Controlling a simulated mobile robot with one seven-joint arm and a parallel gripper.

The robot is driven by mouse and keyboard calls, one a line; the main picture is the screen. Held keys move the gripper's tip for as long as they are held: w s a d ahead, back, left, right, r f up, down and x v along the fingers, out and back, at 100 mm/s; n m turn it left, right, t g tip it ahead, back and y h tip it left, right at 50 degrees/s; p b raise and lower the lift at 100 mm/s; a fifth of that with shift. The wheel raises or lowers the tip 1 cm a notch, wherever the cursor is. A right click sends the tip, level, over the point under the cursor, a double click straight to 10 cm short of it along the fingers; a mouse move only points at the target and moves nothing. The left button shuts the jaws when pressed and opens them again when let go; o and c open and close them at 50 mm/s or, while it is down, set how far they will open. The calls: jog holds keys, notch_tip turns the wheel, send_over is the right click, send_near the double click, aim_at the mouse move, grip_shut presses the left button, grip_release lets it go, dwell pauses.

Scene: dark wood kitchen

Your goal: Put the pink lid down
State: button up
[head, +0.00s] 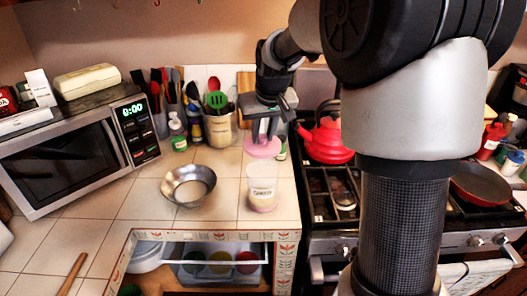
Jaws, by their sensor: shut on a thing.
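The pink lid (258,149) is a flat round disc in the head view. My gripper (266,128) points down just above it and is shut on it, with the fingers on the lid's upper side. The canister's top looks uncovered. I cannot tell how high the lid is above the counter.
A metal bowl (188,187) sits left of the canister. Utensil crocks (219,129) stand behind. A microwave (77,148) fills the left. The stove with a red kettle (326,141) is to the right. Counter tiles between the microwave and bowl are free.

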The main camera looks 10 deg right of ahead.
jog(key=w+d+f+b, duration=0.2)
jog(key=w+f, duration=0.4)
jog(key=w, duration=0.1)
jog(key=w+d+f+b, duration=0.3)
jog(key=w+f, duration=0.2)
jog(key=w, duration=0.1)
jog(key=shift+w+f, duration=0.2)
jog(key=shift+f, duration=1.65)
jog(key=shift+w+f, duration=0.25)
jog(key=shift+f, duration=1.6)
jog(key=shift+w+f, duration=0.2)
jog(key=shift+f, duration=1.65)
jog(key=shift+f, duration=0.2)
jog(key=o, duration=1)
